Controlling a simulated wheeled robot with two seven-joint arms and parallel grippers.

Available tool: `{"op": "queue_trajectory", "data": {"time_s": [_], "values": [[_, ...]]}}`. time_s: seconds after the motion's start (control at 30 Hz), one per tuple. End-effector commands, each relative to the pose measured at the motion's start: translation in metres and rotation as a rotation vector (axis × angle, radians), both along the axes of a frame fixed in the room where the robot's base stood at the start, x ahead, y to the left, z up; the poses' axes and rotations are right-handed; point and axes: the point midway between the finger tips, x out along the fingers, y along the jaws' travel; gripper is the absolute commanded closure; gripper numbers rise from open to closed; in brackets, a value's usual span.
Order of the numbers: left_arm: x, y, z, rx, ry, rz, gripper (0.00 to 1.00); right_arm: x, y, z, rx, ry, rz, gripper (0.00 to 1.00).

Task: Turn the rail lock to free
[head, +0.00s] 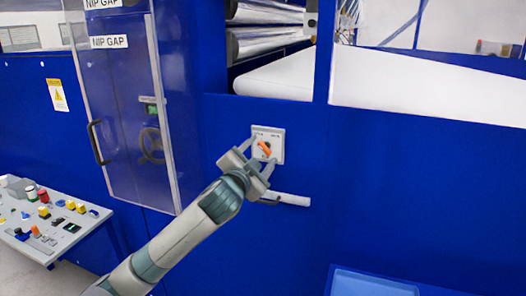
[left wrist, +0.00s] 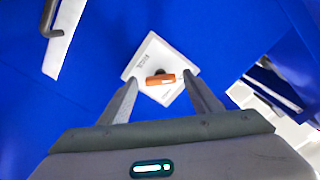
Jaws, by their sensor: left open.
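The rail lock is an orange knob (head: 264,148) on a pale square plate (head: 277,139) fixed to the blue machine front. In the head view the knob looks tilted on its plate. My left gripper (head: 262,156) is at the plate, its fingers open on either side of the knob. The lettering on the plate (left wrist: 150,54) is too small to read. My right gripper is not in view.
A pale handle strip (head: 290,199) is just below the plate. A clear door (head: 130,130) marked NIP GAP, with a handwheel behind it, stands to the left. A button console (head: 45,222) is at lower left. A blue bin (head: 370,284) is at lower right.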

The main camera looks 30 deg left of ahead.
Motion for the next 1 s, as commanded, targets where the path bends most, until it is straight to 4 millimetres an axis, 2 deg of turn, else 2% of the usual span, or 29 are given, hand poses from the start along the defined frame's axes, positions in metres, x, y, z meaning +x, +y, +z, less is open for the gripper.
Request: {"op": "queue_trajectory", "data": {"time_s": [0.27, 0.43, 0.77, 1.0], "values": [[0.0, 0.0, 0.0, 0.0, 0.0, 0.0, 0.42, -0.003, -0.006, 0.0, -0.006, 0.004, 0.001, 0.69], [0.0, 0.0, 0.0, 0.0, 0.0, 0.0, 0.83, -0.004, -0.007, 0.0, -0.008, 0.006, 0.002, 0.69], [0.0, 0.0, 0.001, 0.018, 0.004, 0.0, 0.83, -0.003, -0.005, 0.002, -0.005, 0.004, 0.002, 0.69], [0.0, 0.0, 0.002, 0.099, 0.025, 0.0, 0.83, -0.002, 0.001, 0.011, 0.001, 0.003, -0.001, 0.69]]}}
